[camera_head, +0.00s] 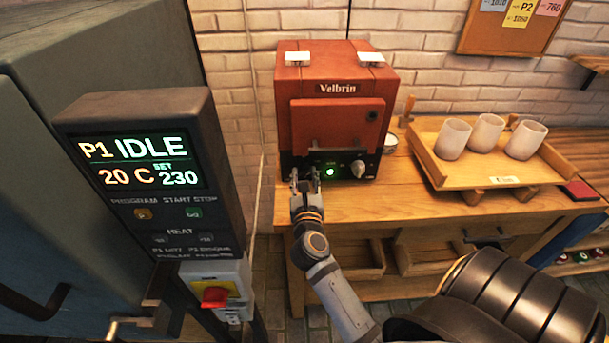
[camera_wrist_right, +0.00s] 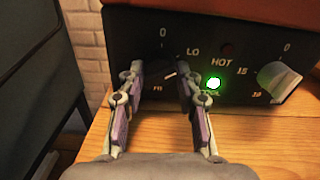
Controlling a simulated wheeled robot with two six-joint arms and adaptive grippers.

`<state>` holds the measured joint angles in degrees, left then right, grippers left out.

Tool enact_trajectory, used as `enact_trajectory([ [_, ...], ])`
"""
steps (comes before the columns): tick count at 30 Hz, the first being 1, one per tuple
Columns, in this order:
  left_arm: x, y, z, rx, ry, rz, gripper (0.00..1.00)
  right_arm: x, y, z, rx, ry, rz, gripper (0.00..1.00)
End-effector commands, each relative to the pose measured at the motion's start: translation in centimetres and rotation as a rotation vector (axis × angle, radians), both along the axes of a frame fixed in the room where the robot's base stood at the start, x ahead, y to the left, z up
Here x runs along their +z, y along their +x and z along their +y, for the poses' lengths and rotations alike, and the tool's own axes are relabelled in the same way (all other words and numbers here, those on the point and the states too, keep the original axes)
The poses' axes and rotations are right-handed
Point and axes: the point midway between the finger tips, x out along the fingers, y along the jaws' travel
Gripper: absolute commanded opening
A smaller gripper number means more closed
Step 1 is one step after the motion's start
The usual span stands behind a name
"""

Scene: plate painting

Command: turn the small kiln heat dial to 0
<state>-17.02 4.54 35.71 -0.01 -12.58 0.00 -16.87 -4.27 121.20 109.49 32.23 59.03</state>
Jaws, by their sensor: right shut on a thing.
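The small red kiln (camera_head: 335,95), labelled Velbrin, stands on the wooden bench with a black control panel along its bottom. My right gripper (camera_head: 305,182) is at the panel's left end. In the wrist view, my right gripper (camera_wrist_right: 155,82) has its fingers on either side of a dark heat dial (camera_wrist_right: 158,76) and is shut on it. The panel around it shows 0 above and LO to its upper right. A pale line on the dial points to the upper right, not straight up at 0; its exact setting is hard to read. My left gripper is out of view.
A silver knob (camera_head: 358,168) is on the panel's right, beyond a lit green lamp (camera_head: 330,172). A tray (camera_head: 470,178) with three cups stands right on the bench. The large kiln's control box (camera_head: 150,150) rises on the left, with a red switch (camera_head: 215,297).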

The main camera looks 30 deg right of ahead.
Motion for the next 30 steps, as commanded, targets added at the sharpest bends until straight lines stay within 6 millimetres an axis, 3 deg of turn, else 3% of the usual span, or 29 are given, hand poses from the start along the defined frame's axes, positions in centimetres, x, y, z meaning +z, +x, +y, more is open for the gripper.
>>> enact_trajectory([
  [18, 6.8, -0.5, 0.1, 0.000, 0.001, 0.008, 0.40, 0.6, 0.0, -0.1, 0.001, -0.446, 0.275, 0.03],
  [30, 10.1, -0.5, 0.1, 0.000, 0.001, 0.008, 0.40, 0.5, -0.1, -0.1, 0.000, -0.716, 0.440, 0.02],
])
